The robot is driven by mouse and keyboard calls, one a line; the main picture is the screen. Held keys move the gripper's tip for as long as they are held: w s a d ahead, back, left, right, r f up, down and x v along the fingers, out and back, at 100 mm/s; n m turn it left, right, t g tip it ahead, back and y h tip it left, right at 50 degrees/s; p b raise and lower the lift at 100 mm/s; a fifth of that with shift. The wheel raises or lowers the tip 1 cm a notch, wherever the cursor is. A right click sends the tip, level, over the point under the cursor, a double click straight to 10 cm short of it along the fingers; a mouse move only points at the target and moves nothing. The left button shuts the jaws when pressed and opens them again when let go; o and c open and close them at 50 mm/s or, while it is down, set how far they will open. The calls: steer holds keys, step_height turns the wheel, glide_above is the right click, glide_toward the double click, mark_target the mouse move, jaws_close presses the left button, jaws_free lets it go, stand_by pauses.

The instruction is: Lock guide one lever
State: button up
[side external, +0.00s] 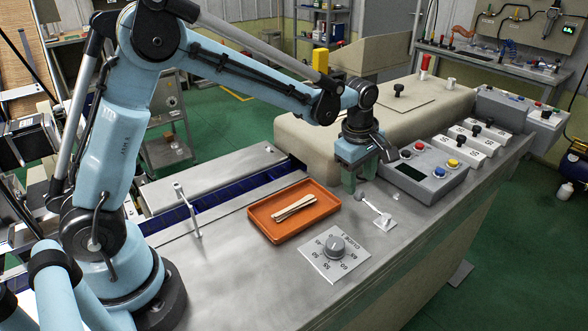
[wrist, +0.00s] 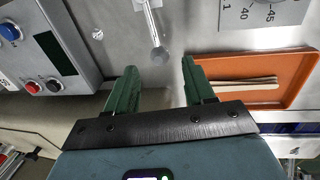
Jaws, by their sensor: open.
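The guide one lever (side external: 375,208) is a small pale lever on a white base, on the metal bench beside the guide 1 dial (side external: 335,247). In the wrist view the lever (wrist: 152,25) is a metal rod with a round grey end, pointing toward my gripper (wrist: 160,68). That round end shows between the lines of my two green fingers, just beyond their tips, with no visible contact. In the side view my open, empty gripper (side external: 359,184) points down just behind the lever. Its height above the bench is hard to judge.
An orange tray (side external: 264,232) with wooden sticks (side external: 296,207) lies left of my gripper. A button panel (side external: 424,170) stands close on the right. The bench front is clear.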

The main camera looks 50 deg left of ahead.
mark_target(359, 192)
steer(key=shift+w+f, duration=0.2)
steer(key=shift+f, duration=0.9)
steer(key=shift+w+f, duration=0.15)
steer(key=shift+f, duration=0.95)
jaws_close()
